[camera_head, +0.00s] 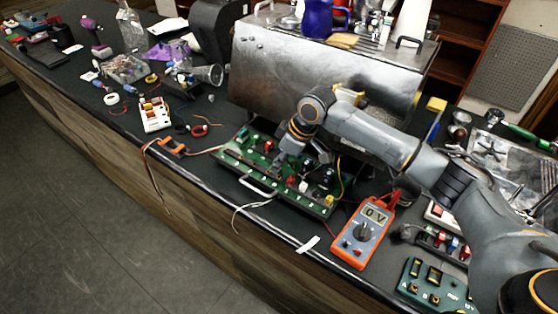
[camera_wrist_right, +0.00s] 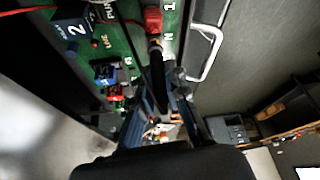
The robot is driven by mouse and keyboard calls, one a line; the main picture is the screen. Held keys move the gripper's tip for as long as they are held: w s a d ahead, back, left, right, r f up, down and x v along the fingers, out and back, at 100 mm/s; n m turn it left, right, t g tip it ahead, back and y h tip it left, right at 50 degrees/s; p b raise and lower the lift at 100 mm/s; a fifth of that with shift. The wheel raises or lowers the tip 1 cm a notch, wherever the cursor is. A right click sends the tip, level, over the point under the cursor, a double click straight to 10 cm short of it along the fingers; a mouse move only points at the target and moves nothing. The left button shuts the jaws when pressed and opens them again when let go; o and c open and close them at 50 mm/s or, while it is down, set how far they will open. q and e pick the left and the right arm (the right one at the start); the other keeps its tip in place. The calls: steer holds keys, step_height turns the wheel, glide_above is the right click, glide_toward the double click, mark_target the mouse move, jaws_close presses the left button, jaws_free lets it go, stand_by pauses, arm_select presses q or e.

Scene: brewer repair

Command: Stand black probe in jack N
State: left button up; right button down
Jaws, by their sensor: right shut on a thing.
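The green circuit board (camera_head: 236,163) lies in a dark open tray on the bench in the head view. My right gripper (camera_head: 283,157) is over the board's middle, reaching in from the right. In the right wrist view my right gripper (camera_wrist_right: 166,103) is shut on the black probe (camera_wrist_right: 157,75), which points toward the letter N printed on the green panel (camera_wrist_right: 122,43). The probe's far end is close to a brass-coloured part beside the N; I cannot tell whether it is seated in jack N. A red plug (camera_wrist_right: 153,18) stands just beyond it. My left gripper is not in view.
An orange multimeter (camera_head: 363,231) showing 0 V lies right of the board. A large metal brewer (camera_head: 290,75) stands behind it. An orange clip tool (camera_head: 172,147) and loose wires lie to the left. A metal handle (camera_wrist_right: 207,52) borders the panel in the wrist view.

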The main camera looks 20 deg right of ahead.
steer(key=shift+p, duration=0.4)
steer(key=shift+f+p, duration=0.5)
steer(key=shift+f, duration=0.15)
stand_by(1.4)
steer(key=shift+p, duration=0.35)
stand_by(0.5)
steer(key=c, duration=1.3)
jaws_free()
